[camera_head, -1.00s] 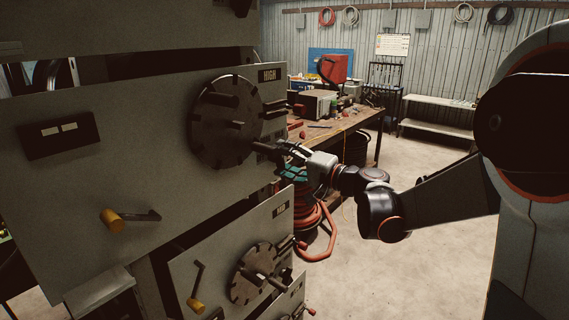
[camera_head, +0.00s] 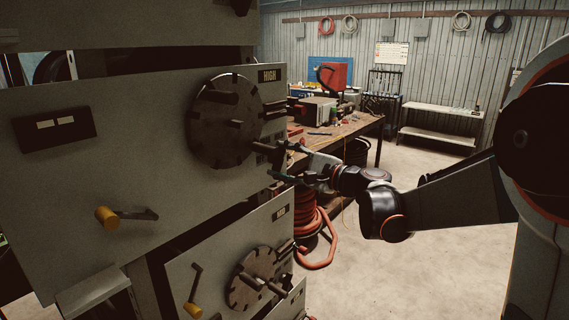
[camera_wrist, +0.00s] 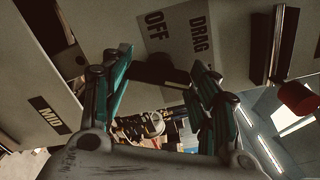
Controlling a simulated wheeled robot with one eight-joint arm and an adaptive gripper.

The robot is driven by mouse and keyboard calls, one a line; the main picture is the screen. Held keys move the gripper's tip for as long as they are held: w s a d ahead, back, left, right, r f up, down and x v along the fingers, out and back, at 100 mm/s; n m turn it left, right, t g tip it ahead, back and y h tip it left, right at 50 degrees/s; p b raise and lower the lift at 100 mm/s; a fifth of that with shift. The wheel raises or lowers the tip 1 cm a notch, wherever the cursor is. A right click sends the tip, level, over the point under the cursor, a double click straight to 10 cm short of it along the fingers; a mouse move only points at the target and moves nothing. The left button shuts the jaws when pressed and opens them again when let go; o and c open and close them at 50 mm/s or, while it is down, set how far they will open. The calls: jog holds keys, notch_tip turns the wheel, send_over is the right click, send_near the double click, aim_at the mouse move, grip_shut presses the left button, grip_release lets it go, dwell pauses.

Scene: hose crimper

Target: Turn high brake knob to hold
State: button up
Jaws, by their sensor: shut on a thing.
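The high brake knob is a dark bar (camera_wrist: 160,70) on the grey panel marked HIGH. In the wrist view it lies across between the fingertips, below a plate reading OFF and DRAG (camera_wrist: 172,32). No HOLD mark is readable. In the head view the knob (camera_head: 264,148) sticks out at the lower right of the big notched disc (camera_head: 226,121). My gripper (camera_head: 279,160) is at the panel's right edge, one finger above the other. In the wrist view my gripper (camera_wrist: 163,62) has its teal-sided fingers on either side of the knob, shut on it.
A yellow-handled crank (camera_head: 108,217) sticks out at the panel's lower left. The MID panel with a smaller disc (camera_head: 255,280) is below. A workbench (camera_head: 345,130) and an orange hose (camera_head: 315,235) stand behind. The floor at right is clear.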

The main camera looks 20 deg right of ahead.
dwell(0.3)
jog(key=o, duration=1.1)
jog(key=shift+c, duration=0.2)
jog(key=shift+d, duration=0.1)
jog(key=v, duration=1.1)
jog(key=shift+s+d, duration=0.15)
jog(key=shift+s, duration=0.25)
